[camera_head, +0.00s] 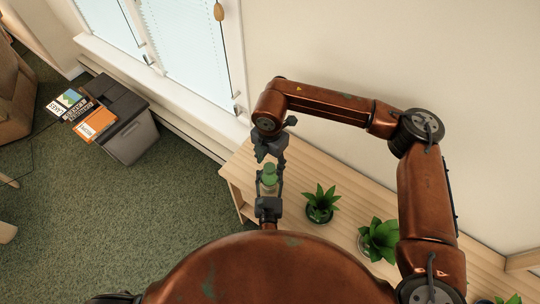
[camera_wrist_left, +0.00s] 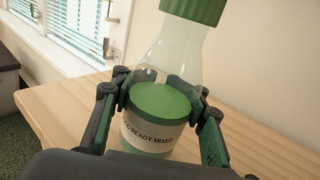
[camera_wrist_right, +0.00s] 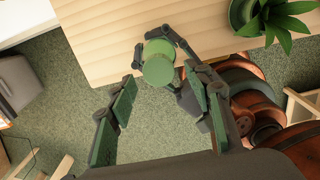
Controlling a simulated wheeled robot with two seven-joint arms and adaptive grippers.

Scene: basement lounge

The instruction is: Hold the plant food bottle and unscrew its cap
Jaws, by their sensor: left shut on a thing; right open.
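The plant food bottle is clear with green liquid, a white label (camera_wrist_left: 150,137) and a green ribbed cap (camera_wrist_left: 195,10) on its neck. My left gripper (camera_wrist_left: 163,92) is shut on the bottle body (camera_wrist_left: 168,58), around the label. In the head view the bottle (camera_head: 268,184) is held near the table's left end. My right gripper (camera_head: 270,150) is open just above the cap. In the right wrist view the cap (camera_wrist_right: 158,63) shows from above, beyond the open fingers of the right gripper (camera_wrist_right: 163,90). Nothing is between those fingers.
A light wooden table (camera_head: 300,175) runs along the wall. Two potted plants (camera_head: 320,204) (camera_head: 378,238) stand on it, right of the bottle. A grey bin (camera_head: 132,138) with books (camera_head: 95,123) beside it stands on the carpet by the window.

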